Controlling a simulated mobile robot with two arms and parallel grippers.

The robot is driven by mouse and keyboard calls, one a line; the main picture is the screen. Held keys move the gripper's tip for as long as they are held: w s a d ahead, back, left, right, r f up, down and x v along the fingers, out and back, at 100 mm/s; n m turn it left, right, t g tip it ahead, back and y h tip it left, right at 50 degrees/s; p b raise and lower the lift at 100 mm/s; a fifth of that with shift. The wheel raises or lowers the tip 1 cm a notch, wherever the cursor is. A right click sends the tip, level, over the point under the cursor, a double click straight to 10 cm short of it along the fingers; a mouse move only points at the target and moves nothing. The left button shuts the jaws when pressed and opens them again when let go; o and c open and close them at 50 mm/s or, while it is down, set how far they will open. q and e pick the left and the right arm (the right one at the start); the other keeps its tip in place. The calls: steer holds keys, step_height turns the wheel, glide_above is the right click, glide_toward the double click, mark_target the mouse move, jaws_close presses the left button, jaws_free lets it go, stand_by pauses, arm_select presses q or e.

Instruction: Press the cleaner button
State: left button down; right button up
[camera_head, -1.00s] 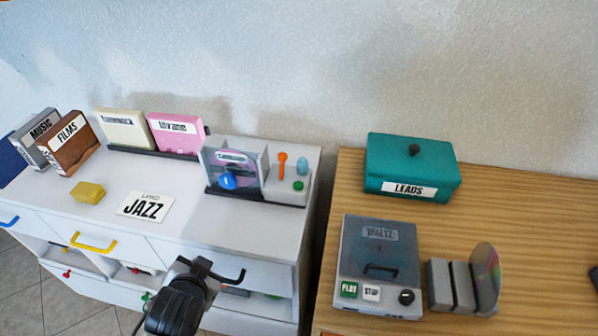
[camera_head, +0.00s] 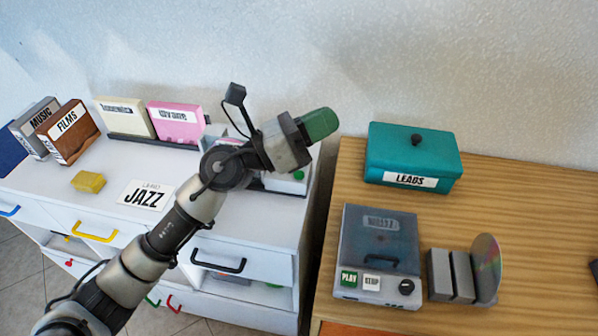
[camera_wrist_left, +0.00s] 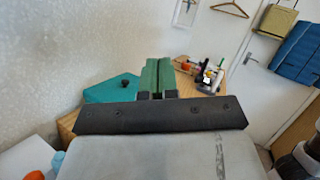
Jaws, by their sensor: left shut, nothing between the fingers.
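The disc cleaner seems to be the white unit (camera_head: 287,185) at the right end of the white cabinet top. My left arm and gripper hide most of it. A small green button (camera_head: 299,175) shows on it, just below my gripper. My left gripper (camera_head: 320,123) has green fingers, is shut and empty, and points right above the cleaner's right side. The shut fingers also show in the left wrist view (camera_wrist_left: 157,75). I cannot see the fingers touching anything. My right gripper is not in view.
A teal LEADS box (camera_head: 412,157) and a grey player (camera_head: 378,255) with PLAY and STOP buttons stand on the wooden table (camera_head: 530,220). Beside the player is a disc rack (camera_head: 452,277). A yellow block (camera_head: 88,181) and a JAZZ card (camera_head: 146,195) lie on the cabinet.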

arm_select(q)
steer(key=w+a+f+m+g+y, duration=0.3)
steer(key=w+f+m+y, duration=0.3)
steer(key=m+y, duration=0.6)
steer(key=shift+w+a+f, duration=0.3)
steer(key=shift+w+a, duration=0.05)
steer(key=shift+w, duration=0.05)
steer(key=shift+f, duration=0.1)
steer(key=b, duration=0.5)
glide_above(299, 176)
step_height(299, 176, down, 8)
steer(key=shift+r, duration=0.1)
steer(key=shift+w+f, duration=0.1)
steer(key=shift+f, duration=0.3)
stand_by(0.8)
steer(key=shift+f+b, duration=0.45)
steer(key=shift+b, duration=0.3)
